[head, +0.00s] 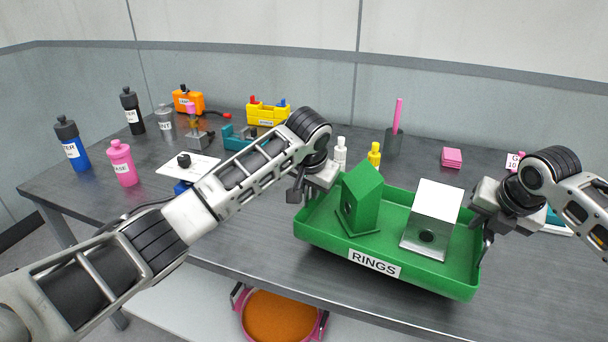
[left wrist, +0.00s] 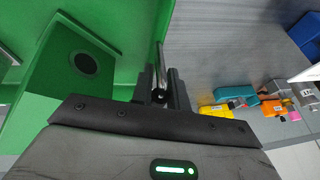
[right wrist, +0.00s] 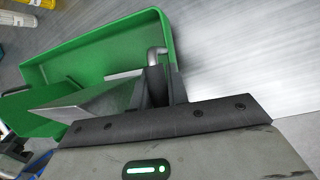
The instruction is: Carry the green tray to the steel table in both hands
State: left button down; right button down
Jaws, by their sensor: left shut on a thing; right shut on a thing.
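The green tray (head: 330,238), labelled RINGS, is over the front part of the steel table (head: 270,222); I cannot tell whether it touches the top. A green house-shaped block (head: 363,200) and a silver house-shaped block (head: 432,215), each with a round hole, stand in the tray. My left gripper (head: 300,192) is shut on the tray's left handle, a metal bar seen in the left wrist view (left wrist: 160,85). My right gripper (head: 484,232) is at the tray's right end, shut on its handle, which shows in the right wrist view (right wrist: 155,55).
Pink (head: 122,163), blue (head: 72,146) and black bottles stand at the left. A yellow box (head: 268,112), an orange case (head: 188,100) and teal parts lie behind. White and yellow (head: 374,154) small bottles and a pen cup (head: 393,142) stand behind the tray. An orange-filled pink container (head: 283,315) is below.

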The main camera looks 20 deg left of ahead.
aim_at(310, 202)
pick_arm(q)
jog(key=shift+r, duration=0.2)
pick_arm(e)
jog(key=shift+d+r, duration=0.15)
jog(key=shift+r, duration=0.05)
pick_arm(q)
jog(key=shift+f, duration=0.2)
pick_arm(e)
jog(key=shift+f, duration=0.25)
